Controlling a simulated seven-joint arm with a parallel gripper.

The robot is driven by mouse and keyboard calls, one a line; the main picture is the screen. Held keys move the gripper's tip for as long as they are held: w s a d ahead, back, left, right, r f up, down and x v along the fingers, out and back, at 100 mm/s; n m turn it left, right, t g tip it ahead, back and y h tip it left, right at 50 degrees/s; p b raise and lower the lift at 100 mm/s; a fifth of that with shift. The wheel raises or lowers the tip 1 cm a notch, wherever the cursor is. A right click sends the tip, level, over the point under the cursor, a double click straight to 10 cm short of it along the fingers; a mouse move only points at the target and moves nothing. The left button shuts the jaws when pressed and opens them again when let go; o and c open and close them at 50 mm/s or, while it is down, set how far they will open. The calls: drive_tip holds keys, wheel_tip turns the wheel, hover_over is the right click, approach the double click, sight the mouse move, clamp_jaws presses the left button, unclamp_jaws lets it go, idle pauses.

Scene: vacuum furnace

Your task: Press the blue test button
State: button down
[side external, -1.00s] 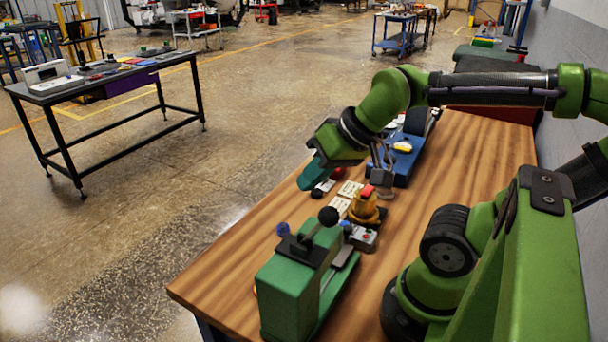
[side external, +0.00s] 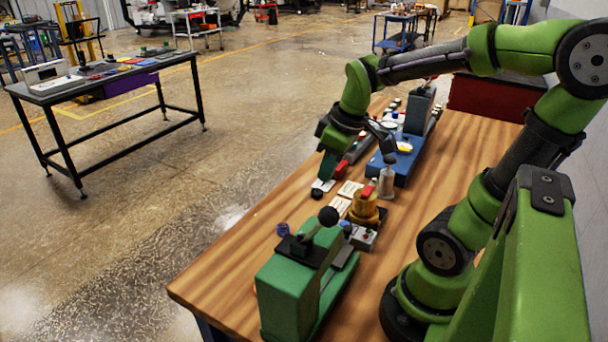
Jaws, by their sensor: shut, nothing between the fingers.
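A small round blue piece (side external: 283,229) shows at the left edge of the green lever device (side external: 283,291) at the front of the wooden bench. Another small blue piece (side external: 346,226) shows beside a grey box with a red button (side external: 364,237). I cannot tell which of these is the test button. My gripper (side external: 326,176) points down over the middle of the bench, behind the green device and apart from both blue pieces. Its fingers are shut and small in this view, and their tips are hard to make out.
A yellow post with a red top (side external: 364,206) stands close to the grey box. A white spool-like piece (side external: 386,183), white cards (side external: 349,188) and a blue-based device (side external: 405,160) lie behind it. The right part of the wooden bench (side external: 470,150) is bare.

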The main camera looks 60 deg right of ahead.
sight(345, 223)
drive_tip(key=s+d+f+n+g, duration=0.1)
drive_tip(key=d+n, duration=0.5)
drive_tip(key=n, duration=1.1)
drive_tip(key=shift+s+d+f+g, duration=0.3)
drive_tip(key=shift+s+g, duration=0.25)
drive_tip(key=shift+g, duration=0.65)
wheel_tip(345, 223, down, 14)
drive_tip(key=shift+f, duration=0.1)
